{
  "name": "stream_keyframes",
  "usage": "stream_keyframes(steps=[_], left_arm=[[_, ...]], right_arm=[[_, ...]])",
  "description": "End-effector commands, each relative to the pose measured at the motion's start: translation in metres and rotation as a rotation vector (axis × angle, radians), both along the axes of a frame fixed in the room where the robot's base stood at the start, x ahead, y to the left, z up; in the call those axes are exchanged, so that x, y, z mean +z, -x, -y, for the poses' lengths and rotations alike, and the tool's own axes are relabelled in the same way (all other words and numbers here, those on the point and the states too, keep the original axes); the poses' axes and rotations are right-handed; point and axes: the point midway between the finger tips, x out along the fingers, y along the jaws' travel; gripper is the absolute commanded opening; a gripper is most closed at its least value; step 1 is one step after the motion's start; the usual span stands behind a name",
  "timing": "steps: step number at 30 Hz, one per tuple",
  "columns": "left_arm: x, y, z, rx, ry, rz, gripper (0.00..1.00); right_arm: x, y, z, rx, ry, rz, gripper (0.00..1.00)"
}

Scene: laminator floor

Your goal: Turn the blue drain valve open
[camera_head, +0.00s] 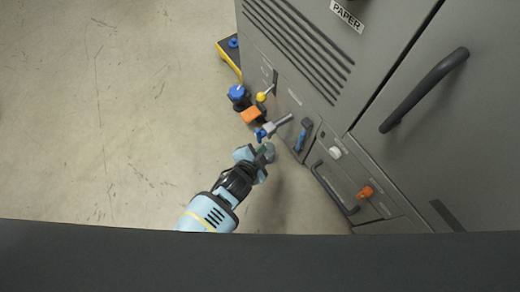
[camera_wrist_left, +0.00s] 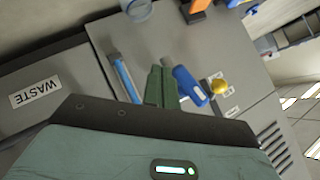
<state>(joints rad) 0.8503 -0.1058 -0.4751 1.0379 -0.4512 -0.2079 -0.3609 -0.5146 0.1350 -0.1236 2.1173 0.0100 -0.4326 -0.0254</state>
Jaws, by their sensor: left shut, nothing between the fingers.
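The blue drain valve handle (camera_head: 262,134) sits on a grey pipe stub that sticks out from the low front of the grey machine (camera_head: 300,90). In the left wrist view the blue handle (camera_wrist_left: 189,84) shows just right of my fingers. My left gripper (camera_head: 267,152) is shut and empty, low beside the valve, a little nearer to me in the head view. Its green fingers (camera_wrist_left: 160,86) show together in the left wrist view. I cannot tell whether they touch the handle. My right gripper is not in view.
A yellow knob (camera_head: 261,97) and a recessed blue handle (camera_head: 301,139) are close by on the machine. An orange block (camera_head: 250,115) and a blue-capped item (camera_head: 238,92) stand near it. A drawer with an orange knob (camera_head: 365,192) is to the right. The floor left is clear.

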Motion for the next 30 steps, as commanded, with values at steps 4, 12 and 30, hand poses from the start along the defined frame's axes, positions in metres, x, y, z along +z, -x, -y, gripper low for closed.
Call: stream_keyframes(steps=[4,12,30], left_arm=[[-0.0001,0.0001,0.0000,0.000,0.000,0.000,0.00],[-0.0001,0.0001,-0.0001,0.000,0.000,0.000,0.00],[0.0016,0.0022,-0.0010,0.001,-0.001,0.000,0.00]], right_arm=[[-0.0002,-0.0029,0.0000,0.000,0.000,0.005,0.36],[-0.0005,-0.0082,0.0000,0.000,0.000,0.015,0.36],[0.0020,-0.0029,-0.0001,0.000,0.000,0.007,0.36]])
